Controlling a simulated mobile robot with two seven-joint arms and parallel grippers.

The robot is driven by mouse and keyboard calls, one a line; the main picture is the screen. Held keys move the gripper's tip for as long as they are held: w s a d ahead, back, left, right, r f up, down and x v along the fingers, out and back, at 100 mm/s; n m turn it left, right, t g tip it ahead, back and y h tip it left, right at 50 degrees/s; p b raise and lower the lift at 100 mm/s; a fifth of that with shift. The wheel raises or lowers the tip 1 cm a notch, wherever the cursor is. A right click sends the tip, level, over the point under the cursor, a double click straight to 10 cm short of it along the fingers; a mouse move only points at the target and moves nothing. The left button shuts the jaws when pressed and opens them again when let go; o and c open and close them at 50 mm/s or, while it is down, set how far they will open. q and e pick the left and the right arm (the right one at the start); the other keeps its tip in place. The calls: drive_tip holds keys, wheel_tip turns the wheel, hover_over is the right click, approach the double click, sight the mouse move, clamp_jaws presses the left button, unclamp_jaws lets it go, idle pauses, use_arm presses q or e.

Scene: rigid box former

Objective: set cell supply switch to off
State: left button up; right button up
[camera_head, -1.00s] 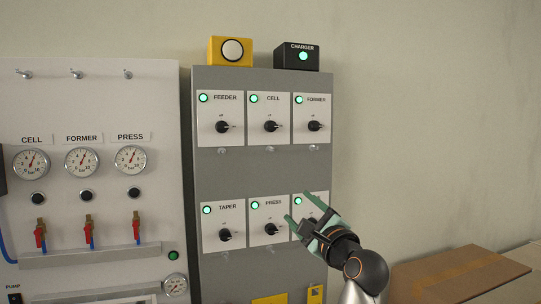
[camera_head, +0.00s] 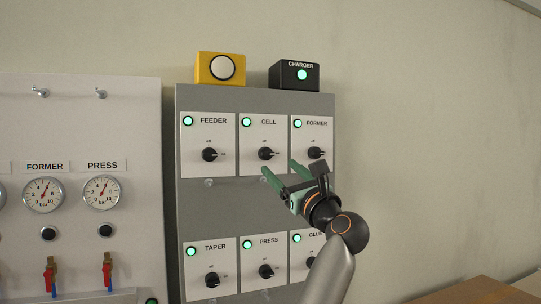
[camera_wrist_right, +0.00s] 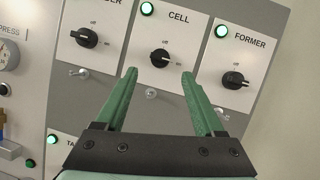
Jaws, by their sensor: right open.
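The CELL switch (camera_head: 266,154) is a black rotary knob on a white plate in the middle of the upper row of the grey panel. Its knob points sideways, away from the "off" mark above it, and its green lamp (camera_head: 246,122) is lit. In the right wrist view the CELL knob (camera_wrist_right: 160,56) shows just beyond and between the fingertips. My right gripper (camera_head: 279,168) is open and empty, its green fingers just below and right of the CELL knob, apparently not touching it. My left gripper is not in view.
The FEEDER switch (camera_head: 210,155) and FORMER switch (camera_head: 315,152) flank CELL closely. Clear hooks or tabs (camera_wrist_right: 151,94) stick out below the plates. TAPER, PRESS and GLUE switches sit below. A yellow button box (camera_head: 220,68) and the CHARGER box (camera_head: 294,76) stand on top.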

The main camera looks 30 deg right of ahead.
sight(268, 156)
drive_tip(key=shift+p+x, duration=0.7)
drive_tip(key=shift+x, duration=2.35)
drive_tip(key=shift+c, duration=0.2)
clamp_jaws()
